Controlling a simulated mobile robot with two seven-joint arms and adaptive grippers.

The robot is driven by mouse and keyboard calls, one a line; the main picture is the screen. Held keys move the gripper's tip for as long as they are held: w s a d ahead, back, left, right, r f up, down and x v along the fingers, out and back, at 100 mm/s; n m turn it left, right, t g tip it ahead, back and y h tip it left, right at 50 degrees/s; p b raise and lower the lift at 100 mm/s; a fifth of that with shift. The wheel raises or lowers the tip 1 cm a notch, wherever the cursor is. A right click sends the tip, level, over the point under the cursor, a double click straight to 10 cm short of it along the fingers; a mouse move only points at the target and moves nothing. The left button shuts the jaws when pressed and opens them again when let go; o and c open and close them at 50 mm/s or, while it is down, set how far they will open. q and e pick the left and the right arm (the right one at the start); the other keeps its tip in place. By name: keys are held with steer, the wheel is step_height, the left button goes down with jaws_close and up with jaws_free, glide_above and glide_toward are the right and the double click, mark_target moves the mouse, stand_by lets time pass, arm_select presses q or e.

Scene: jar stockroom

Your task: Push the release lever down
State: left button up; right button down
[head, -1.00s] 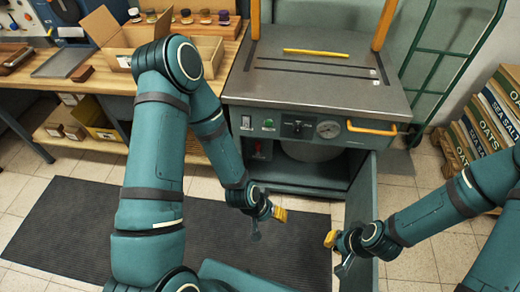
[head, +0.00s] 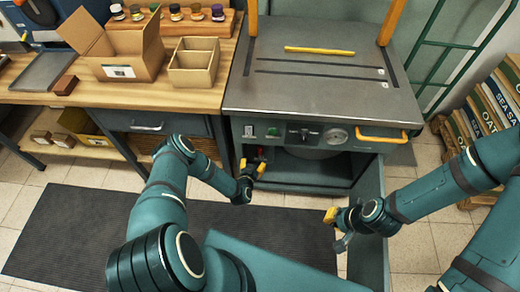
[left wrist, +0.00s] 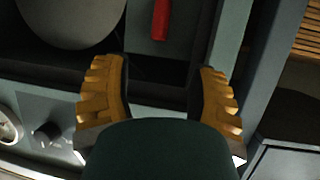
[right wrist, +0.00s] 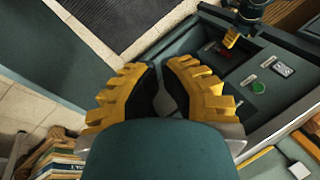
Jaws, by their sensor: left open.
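The release lever is a red handle (left wrist: 160,18) inside the open front of the teal machine, at the top of the left wrist view. In the head view only a little red of it (head: 259,152) shows beside my left gripper (head: 256,170). My left gripper is open and empty, and the lever appears beyond its fingertips (left wrist: 163,65), apart from them. The right wrist view also shows my left gripper (right wrist: 231,39) close to the red part. My right gripper (head: 332,216) is empty, its fingers (right wrist: 162,68) a small gap apart, near the open door.
The machine's front panel has a green button (head: 273,132), a gauge (head: 337,135) and a yellow handle (head: 377,133). Its open door (head: 368,190) stands out on the right. A wooden bench (head: 120,95) with boxes stands at left. A dark mat (head: 70,230) covers the floor.

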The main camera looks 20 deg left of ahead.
mark_target(259, 151)
arm_select(q)
steer(key=b+x, duration=0.4)
steer(key=x, duration=0.7)
steer(key=shift+s+f, duration=0.1)
steer(key=shift+f, duration=0.05)
steer(key=shift+b+x, duration=0.35)
steer(key=shift+x, duration=0.5)
jaws_close()
